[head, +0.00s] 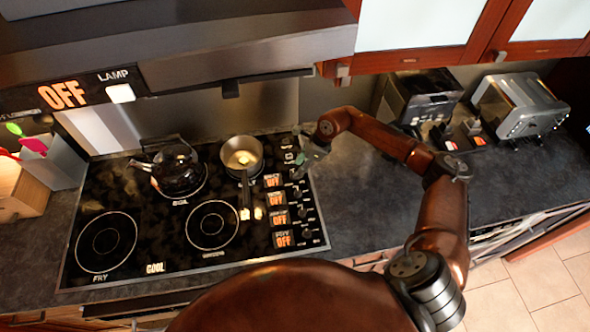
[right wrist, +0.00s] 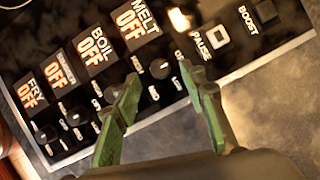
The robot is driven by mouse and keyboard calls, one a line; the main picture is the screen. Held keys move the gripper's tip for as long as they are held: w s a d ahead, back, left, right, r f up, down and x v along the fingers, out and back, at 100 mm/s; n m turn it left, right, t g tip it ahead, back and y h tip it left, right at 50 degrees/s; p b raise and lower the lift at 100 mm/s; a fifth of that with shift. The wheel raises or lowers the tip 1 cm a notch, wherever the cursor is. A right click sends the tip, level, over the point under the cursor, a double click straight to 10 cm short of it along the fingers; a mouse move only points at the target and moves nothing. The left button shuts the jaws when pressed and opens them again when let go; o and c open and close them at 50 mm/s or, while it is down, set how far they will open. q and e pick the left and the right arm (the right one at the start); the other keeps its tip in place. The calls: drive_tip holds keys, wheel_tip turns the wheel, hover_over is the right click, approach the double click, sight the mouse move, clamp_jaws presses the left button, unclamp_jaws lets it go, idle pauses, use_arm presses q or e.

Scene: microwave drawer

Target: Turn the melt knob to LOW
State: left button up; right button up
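The melt knob (right wrist: 160,69) is a small dark round knob on the black control panel in the right wrist view. The melt display (right wrist: 135,19) beside it reads OFF in orange. My right gripper (right wrist: 160,68) is open, with one green finger on each side of the melt knob. I cannot tell whether either finger touches it. In the head view my right gripper (head: 310,155) is over the far end of the panel and hides the melt knob there. My left gripper is not in view.
Pause (right wrist: 219,37) and boost (right wrist: 265,10) buttons are beyond the melt knob. A pot with yellow contents (head: 242,153) and a kettle (head: 177,170) stand on the cooktop. A toaster (head: 520,105) is right.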

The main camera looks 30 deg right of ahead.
drive_tip(key=shift+x, duration=1.85)
drive_tip(key=shift+s, duration=0.1)
drive_tip(key=shift+c, duration=0.5)
clamp_jaws()
